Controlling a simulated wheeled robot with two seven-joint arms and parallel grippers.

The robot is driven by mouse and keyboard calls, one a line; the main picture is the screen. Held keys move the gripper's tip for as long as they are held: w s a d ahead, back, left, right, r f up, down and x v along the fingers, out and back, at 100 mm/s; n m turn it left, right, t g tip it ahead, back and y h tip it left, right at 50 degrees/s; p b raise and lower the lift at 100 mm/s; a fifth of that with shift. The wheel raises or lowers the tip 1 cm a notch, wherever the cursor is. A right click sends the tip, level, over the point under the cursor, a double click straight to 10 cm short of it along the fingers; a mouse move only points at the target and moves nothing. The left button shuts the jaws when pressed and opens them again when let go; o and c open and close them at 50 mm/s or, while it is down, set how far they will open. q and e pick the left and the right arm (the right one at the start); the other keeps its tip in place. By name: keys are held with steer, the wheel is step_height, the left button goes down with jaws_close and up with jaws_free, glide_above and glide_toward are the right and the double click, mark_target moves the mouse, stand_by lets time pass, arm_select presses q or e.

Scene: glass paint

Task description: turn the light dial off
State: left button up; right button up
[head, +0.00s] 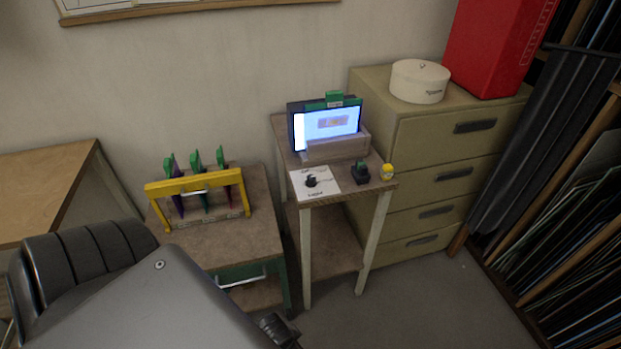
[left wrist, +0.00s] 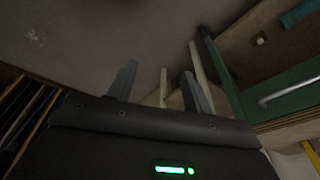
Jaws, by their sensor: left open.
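The dial is a black knob (head: 312,181) on a white plate with printed labels (head: 324,189), lying on top of the small side table. Its print is too small to read, so I cannot tell its setting. My left arm fills the lower left of the head view, well short of the dial and lower in the picture. My left gripper (left wrist: 156,85) shows in the left wrist view with its two fingers apart and nothing between them. The dial does not show in that view. My right gripper is in neither view.
A lit screen (head: 330,123) in a wooden holder stands behind the dial. A black object (head: 360,173) and a yellow-topped item (head: 387,172) sit to its right. A yellow rack (head: 195,183) stands on the cabinet (head: 230,248) to the left. A drawer cabinet (head: 425,135) is behind right.

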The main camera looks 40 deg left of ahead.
arm_select(q)
steer(key=w+d+r+m+t+b, duration=0.1)
steer(key=w+r+m+t, duration=0.15)
steer(key=r, duration=0.65)
steer(key=w+d+r+m+t, duration=0.15)
steer(key=w+r, duration=0.25)
steer(key=r, duration=0.5)
steer(key=w+d+r+m+t+h, duration=0.15)
steer(key=w+d+r+m, duration=0.3)
steer(key=w+m, duration=0.5)
steer(key=w+d+r+m+t+h, duration=0.1)
steer(key=w+d+r+m+h, duration=0.3)
steer(key=w+m, duration=0.55)
steer(key=m+g+y+b, duration=0.1)
steer(key=m+g+y, duration=0.4)
steer(key=m+y, duration=0.3)
glide_toward(311, 177)
steer(key=a+m+h, duration=0.1)
steer(key=h, duration=0.1)
steer(key=shift+t+y, duration=0.25)
steer(key=x, duration=0.8)
steer(key=shift+s+a+f, duration=0.1)
steer(key=shift+a+f, duration=0.1)
steer(key=shift+f, duration=0.05)
